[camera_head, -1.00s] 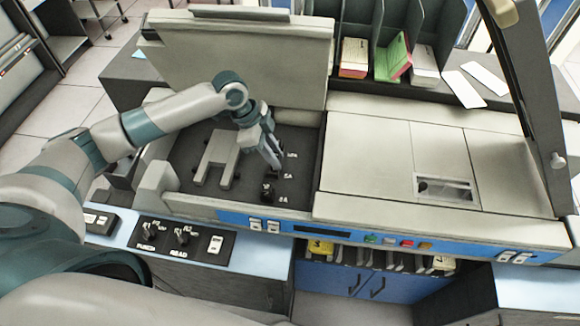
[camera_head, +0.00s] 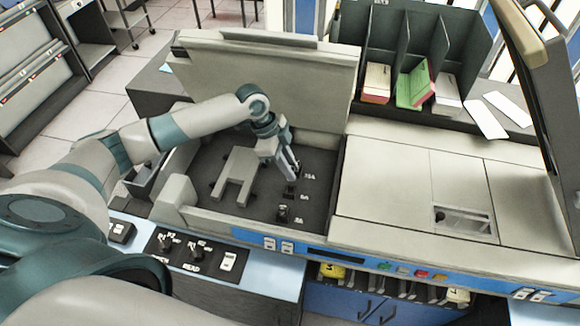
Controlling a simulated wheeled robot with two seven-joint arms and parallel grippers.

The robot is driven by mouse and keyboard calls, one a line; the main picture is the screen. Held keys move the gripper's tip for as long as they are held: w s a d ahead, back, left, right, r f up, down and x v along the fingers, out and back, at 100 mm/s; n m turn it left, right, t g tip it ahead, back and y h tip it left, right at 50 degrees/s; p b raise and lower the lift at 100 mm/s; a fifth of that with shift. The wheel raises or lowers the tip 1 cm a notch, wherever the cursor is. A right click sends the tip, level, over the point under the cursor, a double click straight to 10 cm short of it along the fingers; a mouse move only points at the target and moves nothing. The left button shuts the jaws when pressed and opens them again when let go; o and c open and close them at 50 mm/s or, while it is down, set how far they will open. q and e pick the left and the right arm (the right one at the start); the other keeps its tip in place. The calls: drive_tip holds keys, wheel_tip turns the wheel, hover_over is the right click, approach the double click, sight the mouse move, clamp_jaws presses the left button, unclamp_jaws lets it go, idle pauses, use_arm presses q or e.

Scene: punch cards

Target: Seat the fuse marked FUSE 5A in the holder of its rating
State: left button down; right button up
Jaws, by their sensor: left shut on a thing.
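My left gripper (camera_head: 290,172) reaches down into the open dark bay of the machine and is shut on the fuse. The fuse itself is too small and too hidden by the fingers to make out. The fingertips are just behind and above the middle holder (camera_head: 289,191), which has the label 5A (camera_head: 304,197) beside it. I cannot tell whether they touch it. A front holder (camera_head: 283,213) stands nearer, its label probably 3A. The rear holder, labelled 15A (camera_head: 309,176), is mostly hidden behind the gripper. My right gripper is not in view.
A pale forked block (camera_head: 236,172) lies left of the holders in the bay (camera_head: 315,212). The raised lid (camera_head: 270,80) stands behind my arm. A flat cover (camera_head: 385,175) lies to the right, and a switch panel (camera_head: 195,252) is in front.

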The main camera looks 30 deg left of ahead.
sight(294, 191)
use_arm(q)
drive_tip(key=shift+f, duration=0.2)
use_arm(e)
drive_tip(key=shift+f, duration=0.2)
